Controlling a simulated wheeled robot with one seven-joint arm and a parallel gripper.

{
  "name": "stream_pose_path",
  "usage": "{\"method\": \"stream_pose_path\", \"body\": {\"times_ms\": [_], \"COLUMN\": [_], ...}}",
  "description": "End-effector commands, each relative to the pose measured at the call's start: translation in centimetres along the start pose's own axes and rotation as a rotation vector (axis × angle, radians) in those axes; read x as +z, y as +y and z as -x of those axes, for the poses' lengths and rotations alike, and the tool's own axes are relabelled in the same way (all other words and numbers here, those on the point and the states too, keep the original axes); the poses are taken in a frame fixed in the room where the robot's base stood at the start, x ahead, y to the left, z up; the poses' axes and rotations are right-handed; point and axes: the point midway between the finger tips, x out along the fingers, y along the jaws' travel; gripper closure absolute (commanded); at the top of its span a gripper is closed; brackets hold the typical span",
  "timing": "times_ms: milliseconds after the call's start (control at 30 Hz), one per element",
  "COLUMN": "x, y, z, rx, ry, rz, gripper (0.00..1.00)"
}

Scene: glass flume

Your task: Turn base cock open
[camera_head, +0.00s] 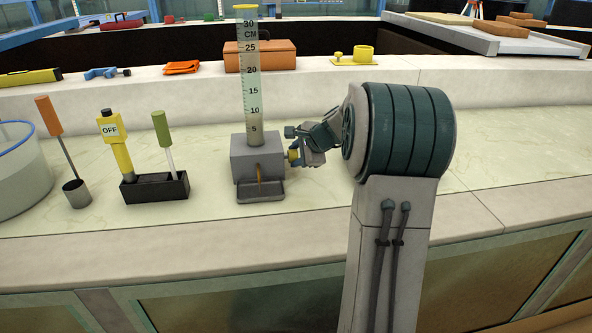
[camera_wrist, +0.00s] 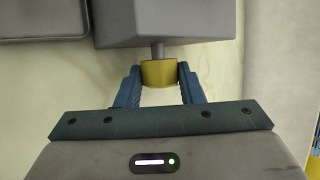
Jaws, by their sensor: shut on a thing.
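The base cock is a yellow knob (camera_wrist: 159,74) on a short grey stem coming out of the grey base block (camera_wrist: 160,22) in the wrist view. In the head view the knob (camera_head: 293,155) sits on the right side of the base block (camera_head: 256,158). A clear graduated tube (camera_head: 252,85) marked in CM stands upright on the block. A thin amber streak shows on the block's front above a small grey tray (camera_head: 260,197). My gripper (camera_wrist: 160,80) is shut on the yellow knob, one blue finger on each side. Whether the cock is open is unclear.
A black holder (camera_head: 155,190) with a yellow OFF-labelled tool (camera_head: 115,143) and a green-handled tool (camera_head: 161,130) stands left of the block. An orange-handled tool (camera_head: 50,117) stands in a dark cup. A raised ledge (camera_head: 420,78) runs behind. The counter right of my arm is clear.

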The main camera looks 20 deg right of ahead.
Motion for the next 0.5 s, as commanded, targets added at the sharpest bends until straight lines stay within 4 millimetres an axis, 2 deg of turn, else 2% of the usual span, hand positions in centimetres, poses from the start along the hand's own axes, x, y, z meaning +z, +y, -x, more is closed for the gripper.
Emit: {"method": "stream_pose_path", "body": {"times_ms": [33, 500], "x": [-0.30, -0.31], "y": [0.58, 0.93], "z": [-0.56, -0.59], "rx": [-0.024, -0.206], "ry": [0.002, 0.002], "rz": [0.009, 0.085], "gripper": [0.88, 0.88]}}
